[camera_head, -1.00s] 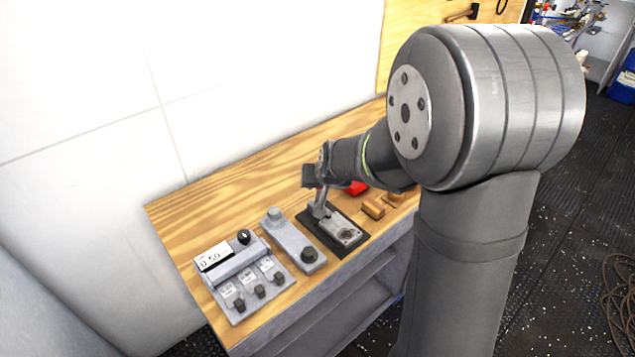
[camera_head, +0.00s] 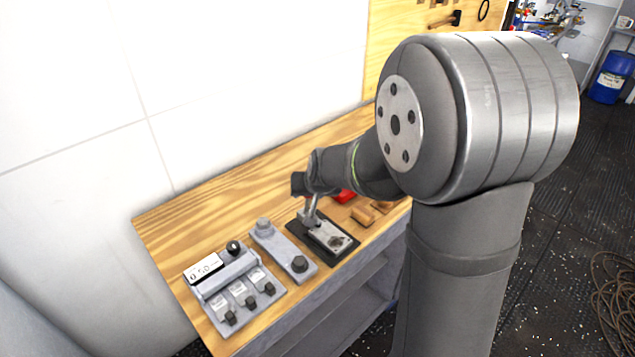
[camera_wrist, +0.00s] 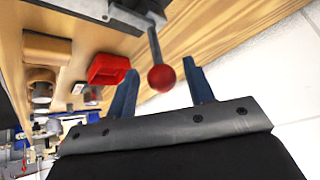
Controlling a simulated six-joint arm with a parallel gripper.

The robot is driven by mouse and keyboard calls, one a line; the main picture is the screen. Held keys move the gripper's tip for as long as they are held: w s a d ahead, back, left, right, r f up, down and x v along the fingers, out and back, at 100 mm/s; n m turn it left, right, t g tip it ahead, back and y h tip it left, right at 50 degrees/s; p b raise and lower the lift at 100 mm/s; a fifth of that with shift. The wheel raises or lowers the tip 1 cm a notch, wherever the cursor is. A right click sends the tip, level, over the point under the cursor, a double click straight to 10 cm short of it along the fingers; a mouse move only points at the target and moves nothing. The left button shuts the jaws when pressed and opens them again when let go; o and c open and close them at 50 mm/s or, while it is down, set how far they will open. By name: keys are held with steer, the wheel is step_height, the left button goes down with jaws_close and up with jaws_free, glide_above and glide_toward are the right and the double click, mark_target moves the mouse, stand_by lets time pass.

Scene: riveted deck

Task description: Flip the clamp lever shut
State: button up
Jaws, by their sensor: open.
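The clamp has a grey metal body on a black base plate (camera_head: 347,250) on the wooden bench. Its lever (camera_head: 312,207) stands up from the left end of the body. In the wrist view the lever is a dark rod ending in a red ball knob (camera_wrist: 162,78). My gripper (camera_wrist: 160,70) is open, with one blue finger on each side of the knob and visible gaps to both. In the head view my gripper (camera_head: 299,185) is at the top of the lever and hides the knob. I cannot tell how deep the knob sits between the fingers.
Left of the clamp are a grey block with two knobs (camera_head: 285,250) and a panel with a 0.50 display and several switches (camera_head: 240,290). A red tray (camera_wrist: 108,69) and wooden blocks (camera_head: 362,215) stand to its right. A white wall (camera_head: 70,100) rises behind the bench.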

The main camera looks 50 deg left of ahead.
steer(key=v, duration=1.6)
steer(key=shift+s+d+r, duration=0.1)
steer(key=shift+d+r, duration=0.05)
steer(key=x, duration=1.7)
steer(key=shift+r, duration=0.15)
